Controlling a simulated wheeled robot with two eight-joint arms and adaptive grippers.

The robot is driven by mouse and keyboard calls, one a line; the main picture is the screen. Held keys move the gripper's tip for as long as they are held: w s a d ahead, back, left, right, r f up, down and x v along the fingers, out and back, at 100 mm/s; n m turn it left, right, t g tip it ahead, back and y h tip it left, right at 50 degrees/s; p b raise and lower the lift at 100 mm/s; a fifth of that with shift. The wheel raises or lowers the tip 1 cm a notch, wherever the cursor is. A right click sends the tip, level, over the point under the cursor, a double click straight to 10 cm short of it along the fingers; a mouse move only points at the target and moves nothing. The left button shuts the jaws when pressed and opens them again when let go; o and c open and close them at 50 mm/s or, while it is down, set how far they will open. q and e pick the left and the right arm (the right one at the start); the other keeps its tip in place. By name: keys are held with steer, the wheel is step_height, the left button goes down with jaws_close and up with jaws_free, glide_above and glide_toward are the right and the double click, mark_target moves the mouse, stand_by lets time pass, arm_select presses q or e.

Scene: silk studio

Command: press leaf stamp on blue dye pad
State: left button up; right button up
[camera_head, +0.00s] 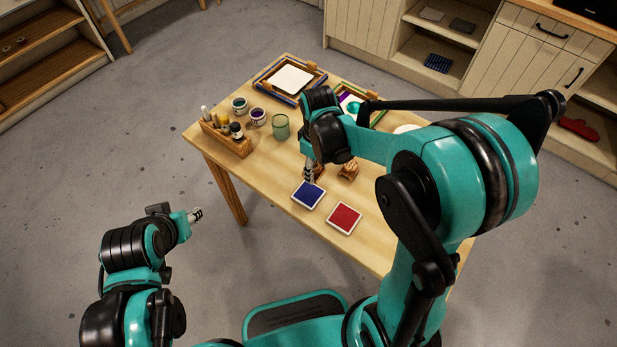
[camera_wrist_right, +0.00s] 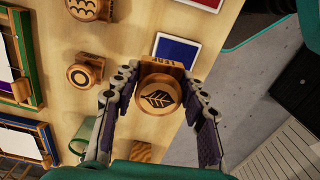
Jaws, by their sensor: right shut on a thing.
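The leaf stamp (camera_wrist_right: 160,97) is a round wooden handle with a dark leaf mark on top, on a wooden block with lettering. My right gripper (camera_wrist_right: 160,95) is shut on it, one finger on each side; it shows in the head view (camera_head: 309,172) just behind the blue dye pad. The blue dye pad (camera_head: 308,195) lies flat on the table in a white frame; in the wrist view it (camera_wrist_right: 175,49) is just beyond the stamp. I cannot tell whether stamp and table touch. My left gripper (camera_head: 196,215) is away from the table, its opening unclear.
A red dye pad (camera_head: 343,218) lies beside the blue one. Other wooden stamps (camera_head: 348,170) stand near the right gripper. A bottle caddy (camera_head: 226,138), paint jars (camera_head: 258,117), a green cup (camera_head: 280,126) and a framed screen (camera_head: 290,79) occupy the table's far side.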

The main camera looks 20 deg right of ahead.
mark_target(310, 193)
steer(key=n, duration=0.1)
steer(key=a+f+n, duration=0.1)
steer(key=n, duration=0.1)
steer(key=s+n, duration=0.1)
steer(key=shift+a+f+n+b, duration=0.2)
steer(key=shift+n+b, duration=0.1)
steer(key=shift+n, duration=0.1)
steer(key=shift+s+a+f+n, duration=0.15)
steer(key=shift+s+n, duration=0.05)
steer(key=shift+n, duration=0.6)
steer(key=shift+a+f+n, duration=0.15)
steer(key=shift+f+n, duration=0.15)
steer(key=shift+n, duration=0.4)
steer(key=shift+f+b, duration=1.75)
steer(key=shift+f, duration=0.25)
steer(key=shift+f+b, duration=0.45)
steer(key=shift+f, duration=0.05)
step_height(310, 193, up, 7)
steer(key=p, duration=0.5)
steer(key=shift+r+p, duration=0.15)
steer(key=shift+p, duration=0.2)
